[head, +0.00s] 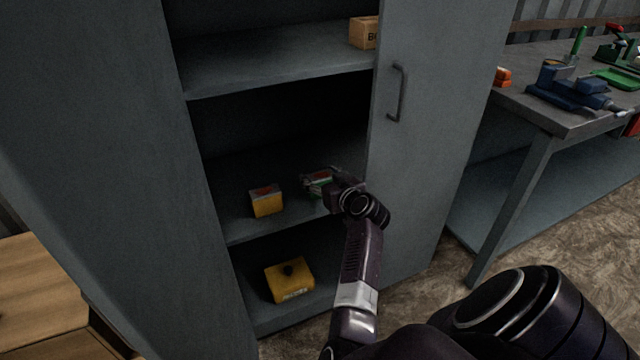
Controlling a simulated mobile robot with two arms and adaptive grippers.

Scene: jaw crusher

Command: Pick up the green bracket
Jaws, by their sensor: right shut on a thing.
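A grey and red patch shows just above the green part. I cannot tell whether the green thing touches the shelf (262,226) or is held clear of it. My left gripper is not in view.
A yellow box (266,203) stands left of the gripper on the same shelf. Another yellow box (289,280) is on the shelf below, and a cardboard box (363,33) above. The cabinet door (432,150) is close on the right; a workbench (565,120) with tools stands beyond.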

